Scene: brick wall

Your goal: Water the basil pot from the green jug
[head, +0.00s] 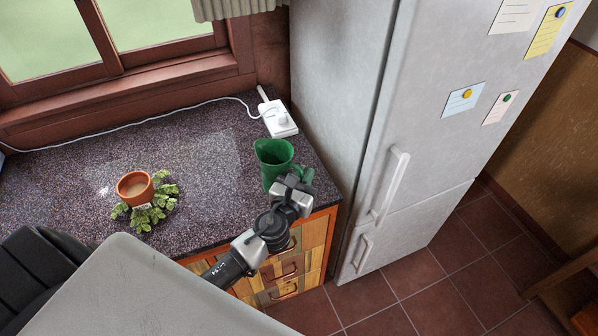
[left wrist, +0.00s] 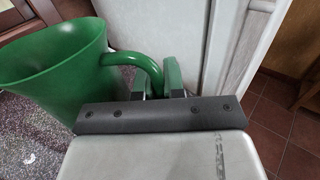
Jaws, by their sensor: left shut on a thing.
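The green jug (head: 272,165) is near the right end of the speckled counter, close to the fridge. It looks upright; I cannot tell whether its base touches the counter. My left gripper (head: 299,182) is shut on the jug's handle. The left wrist view shows the jug (left wrist: 55,70) on the left, with its handle running to the gripper's fingers (left wrist: 158,80). The jug's inside is mostly hidden. The basil pot (head: 133,187), terracotta with brown inside, is on the counter left of the jug, with green leaves around its right and lower side. My right gripper is not in view.
A white socket block (head: 279,119) with a plug and cable (head: 160,116) lies behind the jug. The grey fridge (head: 345,100) stands close on the right. The counter (head: 215,185) is clear between the pot and jug. A window (head: 150,35) is behind.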

